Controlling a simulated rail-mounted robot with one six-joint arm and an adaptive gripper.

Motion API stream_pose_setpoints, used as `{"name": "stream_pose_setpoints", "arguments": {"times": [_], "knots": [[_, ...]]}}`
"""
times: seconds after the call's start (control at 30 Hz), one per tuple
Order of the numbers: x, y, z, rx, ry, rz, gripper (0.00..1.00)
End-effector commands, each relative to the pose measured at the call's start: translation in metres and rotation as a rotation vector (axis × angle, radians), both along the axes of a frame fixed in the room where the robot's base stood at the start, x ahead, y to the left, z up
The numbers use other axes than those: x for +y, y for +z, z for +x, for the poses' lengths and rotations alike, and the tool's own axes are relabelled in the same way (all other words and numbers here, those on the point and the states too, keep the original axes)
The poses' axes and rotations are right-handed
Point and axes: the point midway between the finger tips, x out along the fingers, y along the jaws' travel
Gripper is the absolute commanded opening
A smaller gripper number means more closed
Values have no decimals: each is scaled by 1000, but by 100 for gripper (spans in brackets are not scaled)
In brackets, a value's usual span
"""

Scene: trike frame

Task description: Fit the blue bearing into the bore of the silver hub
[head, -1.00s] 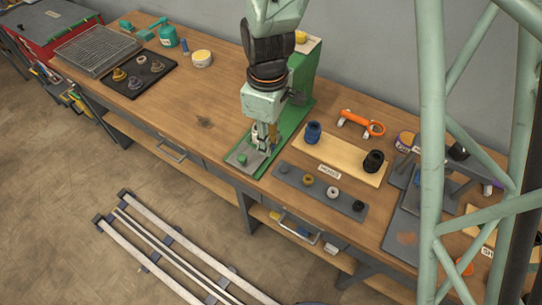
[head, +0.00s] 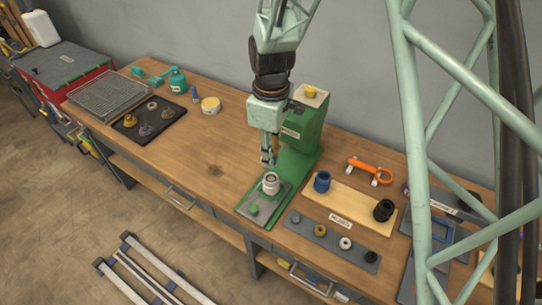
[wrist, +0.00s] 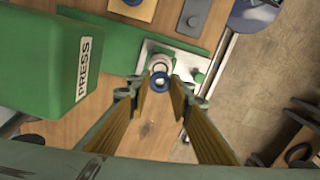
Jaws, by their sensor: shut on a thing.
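The silver hub (head: 271,184) stands upright on the plate of the green press. It also shows in the wrist view (wrist: 161,62), just beyond my fingertips. My gripper (head: 268,163) is above the hub in the head view. In the wrist view my gripper (wrist: 160,86) is shut on the blue bearing (wrist: 160,80), a small ring between the fingertips. The bearing overlaps the near edge of the hub in that picture and looks apart from it, a little off to one side. In the head view the fingers mostly hide the bearing.
The green press column (head: 302,128) stands close beside my gripper. A green knob (head: 253,210) sits on the press plate. At right are a wooden board (head: 350,199) with a blue and a black hub, and a grey tray (head: 307,229) with several bearings.

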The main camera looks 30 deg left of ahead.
Motion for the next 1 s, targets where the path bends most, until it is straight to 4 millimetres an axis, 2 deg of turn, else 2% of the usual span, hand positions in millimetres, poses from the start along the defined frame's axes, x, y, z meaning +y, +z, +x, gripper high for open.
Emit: {"name": "stream_pose_setpoints", "arguments": {"times": [0.37, 1.0], "knots": [[0, -4, 0, 0, 0, 0, 8], [0, -41, 0, 1, 0, 0, 8]]}}
